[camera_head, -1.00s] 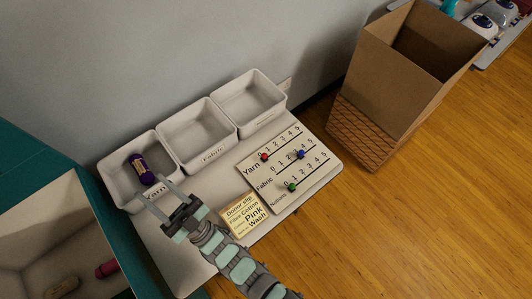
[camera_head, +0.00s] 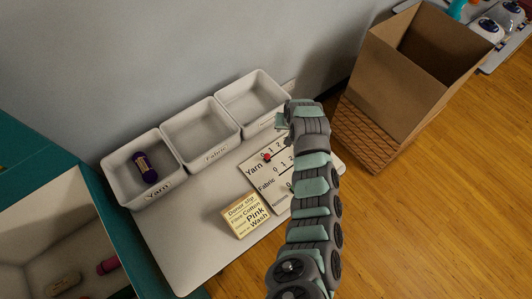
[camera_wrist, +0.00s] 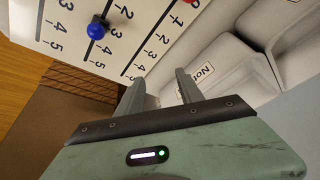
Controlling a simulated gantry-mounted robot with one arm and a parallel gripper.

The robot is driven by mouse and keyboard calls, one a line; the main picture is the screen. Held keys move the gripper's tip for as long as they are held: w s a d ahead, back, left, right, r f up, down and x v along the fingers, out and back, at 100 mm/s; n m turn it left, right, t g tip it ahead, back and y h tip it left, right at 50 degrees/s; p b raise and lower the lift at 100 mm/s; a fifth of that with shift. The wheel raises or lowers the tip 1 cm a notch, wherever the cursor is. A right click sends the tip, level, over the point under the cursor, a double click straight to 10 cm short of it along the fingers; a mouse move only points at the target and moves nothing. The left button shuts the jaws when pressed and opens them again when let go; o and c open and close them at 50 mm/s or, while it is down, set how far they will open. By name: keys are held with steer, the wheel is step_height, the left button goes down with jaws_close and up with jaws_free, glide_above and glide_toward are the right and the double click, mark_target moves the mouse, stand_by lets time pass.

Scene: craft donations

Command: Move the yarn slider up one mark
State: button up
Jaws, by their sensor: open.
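The slider board (camera_head: 257,172) lies on the white table, with rows for Yarn, Fabric and Notions. The yarn slider's red knob (camera_head: 267,156) sits at the low end of its line, near the 0. Only a sliver of this red knob (camera_wrist: 193,2) shows at the top edge of the wrist view. The blue fabric knob (camera_wrist: 97,29) shows upper left there. My gripper (camera_wrist: 159,88) is open and empty, its fingers over the high-number end of the board beside the bins. In the head view my arm hides the fingers and the board's right part.
Three white bins stand along the wall: the yarn bin (camera_head: 122,182) holds a purple skein (camera_head: 146,167); the fabric bin (camera_head: 205,147) and notions bin (camera_head: 250,108) look empty. A donor slip (camera_head: 244,215) lies left of my arm. A cardboard box (camera_head: 388,90) stands right.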

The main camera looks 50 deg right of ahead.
mark_target(268, 155)
steer(key=a+r+n+g+y, duration=0.1)
steer(key=a+r+y, duration=0.3)
steer(key=a, duration=0.5)
steer(key=x, duration=1)
steer(key=shift+s+f+b, duration=0.15)
steer(key=shift+f+b, duration=0.05)
steer(key=shift+b, duration=0.1)
jaws_close()
stand_by(0.6)
